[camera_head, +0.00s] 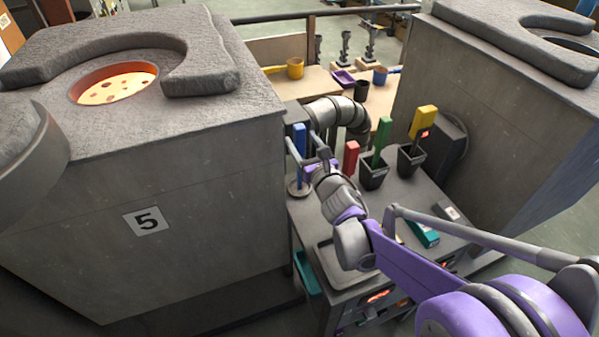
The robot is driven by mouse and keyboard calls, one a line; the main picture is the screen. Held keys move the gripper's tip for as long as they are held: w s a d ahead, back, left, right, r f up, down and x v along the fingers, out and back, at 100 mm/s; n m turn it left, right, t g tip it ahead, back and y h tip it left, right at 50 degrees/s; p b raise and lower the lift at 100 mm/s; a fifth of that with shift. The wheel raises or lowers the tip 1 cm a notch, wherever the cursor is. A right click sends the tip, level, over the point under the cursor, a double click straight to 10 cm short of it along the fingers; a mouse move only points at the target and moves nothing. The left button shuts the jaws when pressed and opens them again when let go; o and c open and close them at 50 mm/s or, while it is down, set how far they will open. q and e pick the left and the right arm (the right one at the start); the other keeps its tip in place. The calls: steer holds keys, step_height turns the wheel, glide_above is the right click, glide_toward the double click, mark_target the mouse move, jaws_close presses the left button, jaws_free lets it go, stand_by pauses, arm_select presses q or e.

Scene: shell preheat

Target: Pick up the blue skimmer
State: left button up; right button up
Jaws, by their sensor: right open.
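The blue skimmer (299,136) stands upright with its blue handle up, at the back left of the grey cart between the two furnaces. Its lower end is at a small round holder (298,188) and is partly hidden. My right gripper (302,143) is at the blue handle, open, with one finger on each side of it. I cannot tell whether either finger touches the handle.
A red block (351,158), a green-handled tool (381,142) and a yellow-handled tool (423,122) stand right of my gripper, the last two in dark cups. The furnace marked 5 (190,170) is close on the left, another furnace (500,110) on the right. A grey duct (345,112) is behind.

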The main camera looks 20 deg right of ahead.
steer(key=w, duration=0.5)
steer(key=shift+w+d+r, duration=0.15)
steer(key=shift+w+r, duration=0.05)
steer(key=shift+w, duration=0.1)
steer(key=shift+c, duration=0.3)
jaws_close()
